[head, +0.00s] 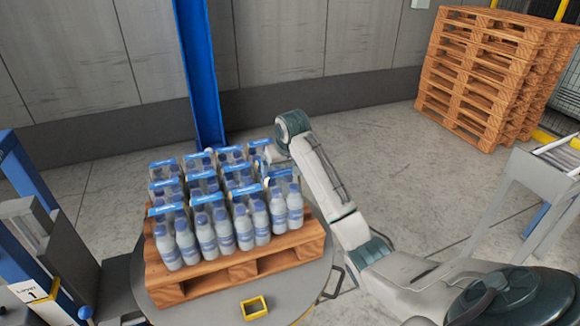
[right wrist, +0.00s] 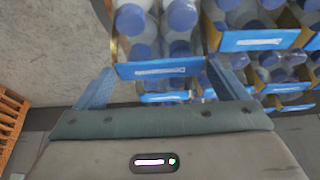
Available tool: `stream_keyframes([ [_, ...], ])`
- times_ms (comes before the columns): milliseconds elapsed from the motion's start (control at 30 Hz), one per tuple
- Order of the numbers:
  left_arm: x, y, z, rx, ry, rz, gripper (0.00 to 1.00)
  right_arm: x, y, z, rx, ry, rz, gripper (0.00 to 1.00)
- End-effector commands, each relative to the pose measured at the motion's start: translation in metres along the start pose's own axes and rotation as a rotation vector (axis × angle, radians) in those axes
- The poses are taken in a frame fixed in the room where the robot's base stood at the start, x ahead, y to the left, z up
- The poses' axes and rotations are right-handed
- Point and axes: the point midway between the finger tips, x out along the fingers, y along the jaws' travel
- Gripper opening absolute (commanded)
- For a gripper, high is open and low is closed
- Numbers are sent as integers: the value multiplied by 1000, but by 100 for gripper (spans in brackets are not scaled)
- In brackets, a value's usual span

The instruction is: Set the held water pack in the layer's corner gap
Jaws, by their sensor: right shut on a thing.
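My right gripper (right wrist: 160,88) is shut on a water pack, with one finger on each side of its blue-fronted tray (right wrist: 160,70). The pack holds several bottles with blue caps. In the head view, my right gripper (head: 277,153) is at the far right corner of the layer, mostly hidden by its own wrist and the bottles. The held pack (head: 259,147) shows there beside the other packs; whether it touches the pallet is hidden. Other water packs (head: 205,225) stand in rows on the wooden pallet (head: 235,268). My left gripper is not in view.
The pallet sits on a round grey turntable (head: 318,283) with a yellow square frame (head: 254,308) at its front. A blue post (head: 200,75) stands behind. Stacked empty pallets (head: 480,75) are at the back right, and a roller conveyor (head: 550,170) at the right.

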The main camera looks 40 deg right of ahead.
Motion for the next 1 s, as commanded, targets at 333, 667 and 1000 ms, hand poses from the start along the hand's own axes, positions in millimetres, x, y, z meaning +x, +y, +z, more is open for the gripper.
stream_keyframes([
  [333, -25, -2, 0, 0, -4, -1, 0, 26, 0, 10, 0, 8, 0, 51],
  [667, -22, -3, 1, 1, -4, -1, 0, 33, 0, 14, 1, -1, 0, 100],
  [1000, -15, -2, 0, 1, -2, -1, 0, 22, 0, 13, 1, 6, 0, 100],
])
